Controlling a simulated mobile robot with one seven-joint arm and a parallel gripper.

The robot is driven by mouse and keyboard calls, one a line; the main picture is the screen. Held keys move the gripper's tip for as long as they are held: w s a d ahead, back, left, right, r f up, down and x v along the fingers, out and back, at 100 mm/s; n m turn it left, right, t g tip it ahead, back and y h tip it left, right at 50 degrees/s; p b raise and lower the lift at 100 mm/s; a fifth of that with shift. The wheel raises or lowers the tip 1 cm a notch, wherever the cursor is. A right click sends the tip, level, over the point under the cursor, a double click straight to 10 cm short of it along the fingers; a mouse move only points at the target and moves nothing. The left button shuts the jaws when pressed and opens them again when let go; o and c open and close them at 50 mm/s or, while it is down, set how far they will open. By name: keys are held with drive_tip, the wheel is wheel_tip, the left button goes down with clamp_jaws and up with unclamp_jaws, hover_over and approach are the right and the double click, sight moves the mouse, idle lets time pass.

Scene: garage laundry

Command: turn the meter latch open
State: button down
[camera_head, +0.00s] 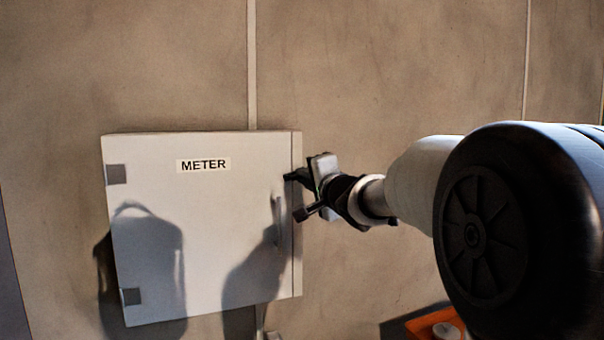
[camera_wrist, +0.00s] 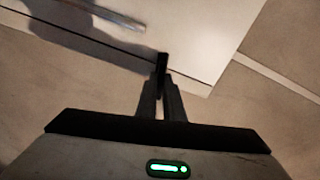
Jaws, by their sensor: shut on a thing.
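The white meter box (camera_head: 150,185) with its METER label is on the wall, its door shut. My gripper (camera_head: 291,177) reaches in from the right to the upper part of the box's right edge. In the wrist view, my gripper's dark fingers (camera_wrist: 161,88) are close together on a small dark tab, which looks like the meter latch (camera_wrist: 162,62), by the door seam. The latch is mostly hidden by the fingers, and its turn angle cannot be told. It is hard to pick out in the head view.
A vertical bar handle (camera_head: 277,222) is on the door below my gripper; it also shows in the wrist view (camera_wrist: 110,14). Two grey hinges (camera_head: 116,174) are on the door's left side. An orange object (camera_head: 405,327) is at the bottom right. The wall (camera_head: 400,70) above is bare.

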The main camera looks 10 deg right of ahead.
drive_tip(key=shift+n, duration=7.6)
drive_tip(key=c, duration=1.9)
unclamp_jaws()
drive_tip(key=shift+o, duration=0.2)
